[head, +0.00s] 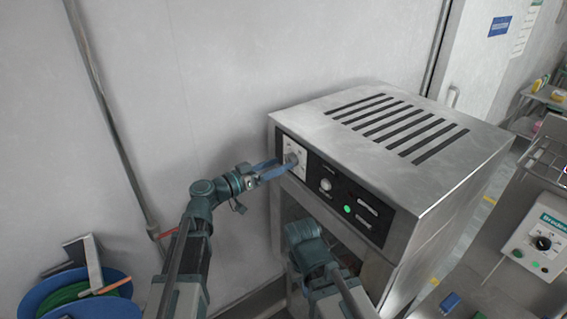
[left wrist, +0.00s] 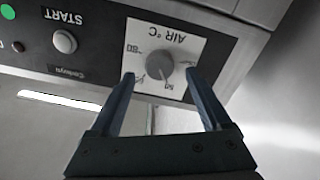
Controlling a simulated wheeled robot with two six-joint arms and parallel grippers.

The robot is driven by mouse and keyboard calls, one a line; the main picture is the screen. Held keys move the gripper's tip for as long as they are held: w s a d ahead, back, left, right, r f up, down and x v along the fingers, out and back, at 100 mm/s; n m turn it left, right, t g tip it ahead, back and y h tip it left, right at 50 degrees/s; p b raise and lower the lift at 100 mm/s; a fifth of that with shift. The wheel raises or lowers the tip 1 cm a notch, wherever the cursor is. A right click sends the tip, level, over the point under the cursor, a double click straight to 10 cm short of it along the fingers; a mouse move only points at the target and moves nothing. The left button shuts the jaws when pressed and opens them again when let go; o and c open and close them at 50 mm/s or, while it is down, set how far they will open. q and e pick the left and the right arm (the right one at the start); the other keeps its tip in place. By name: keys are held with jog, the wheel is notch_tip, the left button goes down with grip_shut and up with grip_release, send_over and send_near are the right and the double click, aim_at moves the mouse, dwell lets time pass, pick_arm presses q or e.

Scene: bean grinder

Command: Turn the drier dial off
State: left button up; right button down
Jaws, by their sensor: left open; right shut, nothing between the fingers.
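The drier is a steel cabinet (head: 415,175) with slots in its top and a black control panel on its front. Its round grey dial (left wrist: 159,64) sits on a white plate (left wrist: 188,38) marked AIR °C, upside down in the left wrist view. In the head view the dial (head: 291,159) is at the panel's left end. My left gripper (head: 279,166) is open, with its two fingertips on either side of the dial; contact cannot be told. My right arm (head: 308,245) is low in front of the cabinet; its fingers are hidden.
A START button (left wrist: 65,41) and a lit green lamp (head: 348,208) are on the same panel. A blue reel (head: 75,295) stands at lower left. Another control box with a dial (head: 540,243) is at the right.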

pick_arm(q)
jog(key=shift+x, duration=1.2)
grip_shut()
jog(key=n, duration=0.6)
jog(key=shift+n, duration=0.3)
jog(key=n, duration=0.3)
jog(key=shift+f+n, duration=0.1)
jog(key=shift+n, duration=2)
